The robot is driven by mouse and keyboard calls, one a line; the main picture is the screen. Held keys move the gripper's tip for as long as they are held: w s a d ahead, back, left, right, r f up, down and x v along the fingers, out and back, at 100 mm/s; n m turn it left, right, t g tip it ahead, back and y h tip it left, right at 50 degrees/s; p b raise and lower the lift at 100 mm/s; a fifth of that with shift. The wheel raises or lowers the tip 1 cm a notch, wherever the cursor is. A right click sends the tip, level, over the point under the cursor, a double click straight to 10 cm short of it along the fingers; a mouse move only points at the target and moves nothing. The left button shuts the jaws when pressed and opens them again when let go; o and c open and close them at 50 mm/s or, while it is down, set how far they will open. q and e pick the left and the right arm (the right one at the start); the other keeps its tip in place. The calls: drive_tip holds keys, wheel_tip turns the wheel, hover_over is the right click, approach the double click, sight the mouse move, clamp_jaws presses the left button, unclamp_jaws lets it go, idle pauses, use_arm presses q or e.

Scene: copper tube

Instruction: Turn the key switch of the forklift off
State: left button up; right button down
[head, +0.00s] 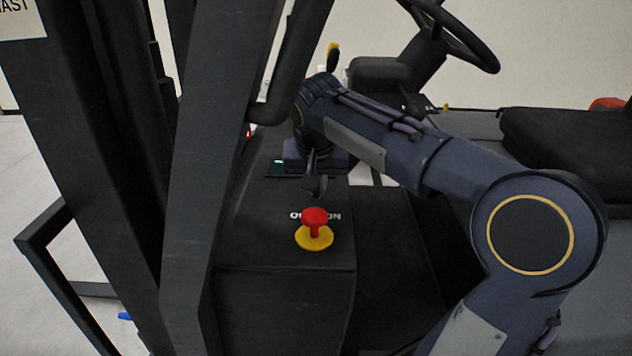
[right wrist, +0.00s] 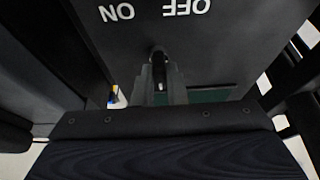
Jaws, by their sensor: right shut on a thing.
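The dark key switch (right wrist: 158,55) sits on the forklift's black panel, below the white OFF label (right wrist: 187,7) and ON label (right wrist: 116,12) in the right wrist view. My right gripper (right wrist: 160,78) is shut on the key. The key's exact angle is hard to tell, as the fingers cover part of it. In the head view my right arm reaches in from the right, and the right gripper (head: 314,170) points down at the panel, with the dark key switch (head: 316,188) at its tip. My left gripper is in neither view.
A red emergency button on a yellow base (head: 314,232) stands just in front of the key and partly covers the labels. A dark mast post (head: 205,170) rises on the left. The steering wheel (head: 455,38) and seat (head: 570,150) are behind.

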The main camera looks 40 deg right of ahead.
drive_tip(key=c, duration=1.5)
unclamp_jaws()
drive_tip(key=shift+o, duration=0.2)
drive_tip(key=v, duration=0.8)
drive_tip(key=shift+f, duration=0.1)
